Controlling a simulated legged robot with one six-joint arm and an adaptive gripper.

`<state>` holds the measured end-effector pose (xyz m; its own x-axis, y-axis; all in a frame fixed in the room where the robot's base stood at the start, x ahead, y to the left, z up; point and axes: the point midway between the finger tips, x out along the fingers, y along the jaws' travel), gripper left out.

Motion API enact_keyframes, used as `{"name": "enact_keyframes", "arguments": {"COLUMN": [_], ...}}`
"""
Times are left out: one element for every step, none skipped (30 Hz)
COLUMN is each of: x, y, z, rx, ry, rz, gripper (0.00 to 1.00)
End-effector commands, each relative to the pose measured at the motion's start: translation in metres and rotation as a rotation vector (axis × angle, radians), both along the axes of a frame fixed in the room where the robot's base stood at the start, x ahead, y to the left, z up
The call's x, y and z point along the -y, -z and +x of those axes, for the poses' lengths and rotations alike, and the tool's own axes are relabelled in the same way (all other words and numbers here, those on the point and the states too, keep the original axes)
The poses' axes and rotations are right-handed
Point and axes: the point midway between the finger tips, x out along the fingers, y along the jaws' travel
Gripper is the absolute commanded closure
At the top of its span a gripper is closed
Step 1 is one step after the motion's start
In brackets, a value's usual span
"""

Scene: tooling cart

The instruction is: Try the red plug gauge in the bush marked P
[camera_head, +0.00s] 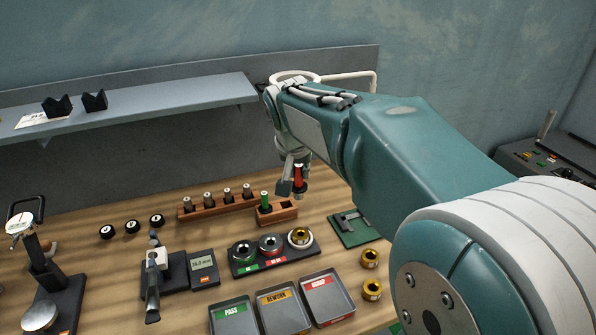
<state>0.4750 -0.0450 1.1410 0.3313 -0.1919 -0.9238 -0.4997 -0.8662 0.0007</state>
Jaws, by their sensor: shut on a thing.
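My gripper (294,184) is shut on the red plug gauge (299,174), which hangs about upright above the right end of a small wooden block (278,217). Whether its lower end clears the block is hard to tell. A green gauge (265,200) stands in the left part of that block. Brass-coloured bushes stand at the right of the bench, one farther back (370,259) and one nearer (372,290). No letter P is legible on either, so I cannot tell which bush is marked P.
A dark holder (275,262) carries three rings. Three trays, PASS (233,317), REWORK (283,310) and a red-labelled one (327,296), lie in front. A wooden rack (217,207) of several pins stands left of the block. A green plate (355,229) lies right.

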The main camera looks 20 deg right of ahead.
Motion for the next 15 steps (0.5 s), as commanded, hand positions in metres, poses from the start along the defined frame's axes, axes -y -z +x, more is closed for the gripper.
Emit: {"name": "enact_keyframes", "arguments": {"x": [0.001,0.001,0.003,0.004,0.006,0.008,0.009,0.01,0.011,0.012,0.013,0.013,0.013,0.013,0.014], "y": [0.004,0.008,0.016,0.023,0.031,0.041,0.048,0.055,0.062,0.067,0.071,0.074,0.076,0.077,0.079], "z": [0.001,0.002,0.005,0.007,0.009,0.012,0.014,0.016,0.018,0.019,0.02,0.021,0.022,0.022,0.022], "rx": [-0.001,-0.003,-0.006,-0.005,-0.007,-0.008,-0.006,-0.007,-0.006,-0.005,-0.004,-0.002,-0.001,0.0,-0.001], "ry": [0.0,0.001,0.002,0.002,0.003,0.003,0.003,0.002,0.002,0.001,0.001,0.0,0.0,-0.001,0.0], "rz": [0.0,-0.001,-0.001,-0.001,-0.001,-0.001,-0.001,-0.002,-0.002,-0.002,-0.003,-0.002,-0.002,-0.002,-0.002], "gripper": [1.0,1.0,1.0,1.0,1.0,1.0,1.0,1.0,1.0,1.0,1.0,1.0,1.0,1.0,1.0]}}
